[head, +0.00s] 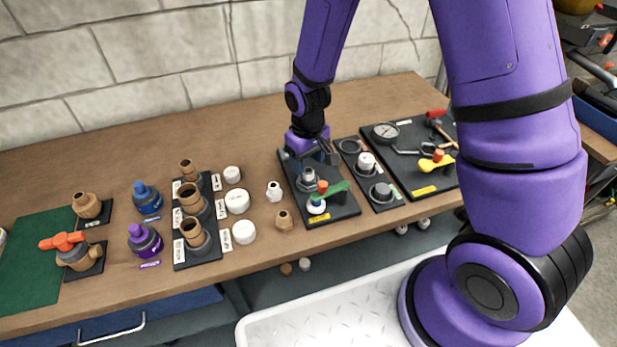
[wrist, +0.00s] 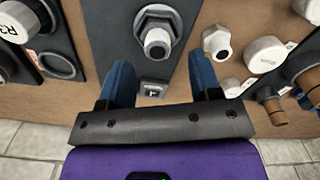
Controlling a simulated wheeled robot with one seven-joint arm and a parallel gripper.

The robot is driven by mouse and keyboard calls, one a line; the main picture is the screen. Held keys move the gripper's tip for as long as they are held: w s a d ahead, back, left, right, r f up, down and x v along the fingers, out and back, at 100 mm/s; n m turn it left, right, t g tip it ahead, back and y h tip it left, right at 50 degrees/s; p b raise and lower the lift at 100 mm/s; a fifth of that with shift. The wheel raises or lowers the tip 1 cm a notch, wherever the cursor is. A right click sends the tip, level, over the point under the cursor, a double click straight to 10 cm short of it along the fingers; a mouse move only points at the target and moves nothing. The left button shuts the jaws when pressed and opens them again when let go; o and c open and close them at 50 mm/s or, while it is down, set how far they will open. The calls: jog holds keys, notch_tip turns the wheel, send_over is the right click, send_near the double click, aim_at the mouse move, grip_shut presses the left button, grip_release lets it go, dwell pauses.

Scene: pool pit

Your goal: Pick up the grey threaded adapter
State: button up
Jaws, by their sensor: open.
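A grey threaded adapter (head: 308,178) with a wide hex collar stands upright on a black board (head: 343,207). My gripper (head: 322,152) is over the back part of the board, behind the adapter in the head view. In the wrist view its two blue fingers (wrist: 162,75) are spread apart with nothing between them. A smaller whitish threaded fitting (head: 274,190) stands on bare wood left of the board; it also shows in the wrist view (wrist: 217,42).
A valve with a green handle (head: 334,188) is on the same board, in front of the adapter. White caps (head: 237,201) and a tan fitting (head: 284,220) stand to the left. A board with round parts (head: 380,191) is close on the right. A stone wall (head: 150,60) rises behind.

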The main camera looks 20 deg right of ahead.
aim_at(308, 170)
jog(key=shift+w+d+f, duration=0.1)
jog(key=shift+d+f, duration=0.05)
jog(key=shift+f, duration=2.2)
jog(key=c, duration=0.8)
jog(key=shift+o, duration=0.2)
